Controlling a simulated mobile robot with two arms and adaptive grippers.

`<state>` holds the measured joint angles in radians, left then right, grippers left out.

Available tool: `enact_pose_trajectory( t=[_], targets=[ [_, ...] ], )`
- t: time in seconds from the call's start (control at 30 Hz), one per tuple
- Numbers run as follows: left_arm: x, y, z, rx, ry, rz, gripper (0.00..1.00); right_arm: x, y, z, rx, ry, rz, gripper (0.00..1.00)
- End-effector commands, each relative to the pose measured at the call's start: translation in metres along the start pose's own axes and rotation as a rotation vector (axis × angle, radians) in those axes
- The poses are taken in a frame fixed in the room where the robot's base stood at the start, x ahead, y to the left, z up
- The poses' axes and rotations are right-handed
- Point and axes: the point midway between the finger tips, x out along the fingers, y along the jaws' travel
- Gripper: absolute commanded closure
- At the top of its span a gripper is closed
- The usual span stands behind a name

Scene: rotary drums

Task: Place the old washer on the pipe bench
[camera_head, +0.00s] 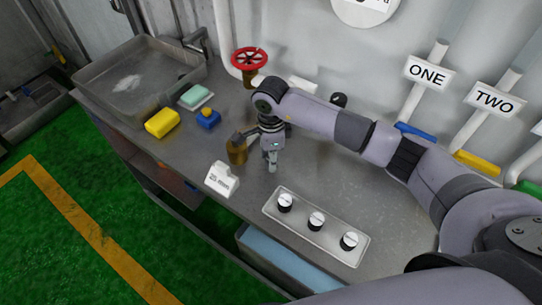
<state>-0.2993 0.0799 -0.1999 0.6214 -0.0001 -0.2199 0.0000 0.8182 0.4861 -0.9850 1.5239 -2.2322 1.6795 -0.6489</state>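My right gripper (271,165) hangs over the middle of the grey metal bench (340,190), pointing down. It is beside a brass-brown cylinder (237,152), which stands to its left; a dark part bridges the space between them. I cannot tell whether the fingers are open or shut, or whether they hold anything. No washer can be clearly made out; one may be too small to see or hidden by the gripper. My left gripper is not in view.
A white "25 mm" sign (222,180) stands at the front edge. A panel with three knobs (316,222) lies to the right. A sink (140,85), yellow sponge (162,123), soap dish (196,97), blue item (208,118) and red valve wheel (249,60) are left and behind.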

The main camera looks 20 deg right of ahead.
Motion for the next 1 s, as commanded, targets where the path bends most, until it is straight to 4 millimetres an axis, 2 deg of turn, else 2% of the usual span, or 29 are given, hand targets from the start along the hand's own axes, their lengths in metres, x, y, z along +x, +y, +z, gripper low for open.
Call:
enact_pose_trajectory(
  t=[0.2, 0.47, 0.6, 0.63, 0.77, 1.0],
  targets=[
    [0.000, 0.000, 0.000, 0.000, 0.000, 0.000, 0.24, 0.000, 0.000, 0.000, 0.001, 0.000, 0.001, 0.50],
    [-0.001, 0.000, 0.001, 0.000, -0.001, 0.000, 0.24, -0.001, 0.000, 0.000, 0.001, 0.000, 0.001, 0.50],
    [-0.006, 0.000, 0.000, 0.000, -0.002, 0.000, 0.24, -0.007, 0.000, 0.000, 0.001, -0.001, 0.001, 0.50],
    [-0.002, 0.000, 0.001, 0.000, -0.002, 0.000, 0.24, -0.008, -0.001, 0.000, 0.000, -0.002, -0.002, 0.50],
    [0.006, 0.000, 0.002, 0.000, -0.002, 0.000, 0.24, -0.030, -0.002, 0.000, 0.000, -0.001, -0.005, 0.50],
    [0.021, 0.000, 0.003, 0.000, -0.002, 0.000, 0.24, -0.082, -0.002, 0.000, 0.000, -0.002, -0.005, 0.50]
  ],
)
